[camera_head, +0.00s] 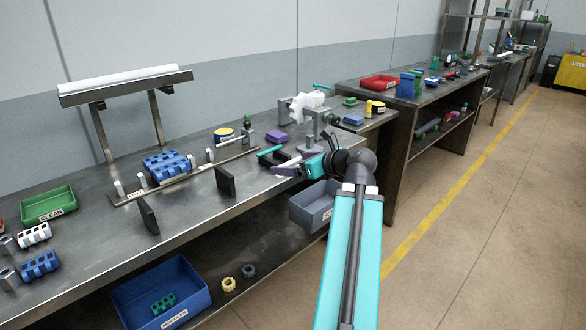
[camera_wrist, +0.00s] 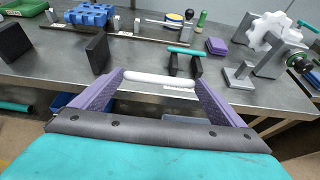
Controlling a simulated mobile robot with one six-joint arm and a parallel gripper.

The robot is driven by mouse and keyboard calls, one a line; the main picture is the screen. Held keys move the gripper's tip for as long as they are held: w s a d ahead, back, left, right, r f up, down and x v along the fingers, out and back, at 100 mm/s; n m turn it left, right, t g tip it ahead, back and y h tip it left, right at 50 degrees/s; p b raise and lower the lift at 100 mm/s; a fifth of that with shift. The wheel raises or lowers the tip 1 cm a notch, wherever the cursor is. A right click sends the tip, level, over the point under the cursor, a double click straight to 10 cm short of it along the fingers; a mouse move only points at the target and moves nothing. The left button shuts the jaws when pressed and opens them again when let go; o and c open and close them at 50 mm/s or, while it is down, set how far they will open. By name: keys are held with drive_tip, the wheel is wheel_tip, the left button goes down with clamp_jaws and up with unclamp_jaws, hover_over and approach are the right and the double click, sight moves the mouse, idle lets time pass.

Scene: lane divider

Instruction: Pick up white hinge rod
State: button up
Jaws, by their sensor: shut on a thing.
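The white hinge rod (camera_wrist: 158,79) lies crosswise between the two purple fingers of my gripper (camera_wrist: 161,82) in the wrist view. Its ends touch the fingertips, and my gripper is shut on it. The rod appears above the front part of the metal workbench (camera_wrist: 70,75). In the camera_head view my gripper (camera_head: 293,169) is at the bench's front right, where the rod is too small to make out clearly.
A teal rod (camera_wrist: 186,51) rests on black supports beyond my gripper. A white toothed wheel on a metal stand (camera_wrist: 270,35) is to the right. Black upright plates (camera_head: 226,181) and a blue ribbed block (camera_head: 167,165) are left. A grey bin (camera_head: 312,208) hangs below the front edge.

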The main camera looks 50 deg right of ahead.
drive_tip(key=shift+s+a+b, duration=0.25)
drive_tip(key=shift+s+b, duration=0.05)
drive_tip(key=shift+b, duration=0.2)
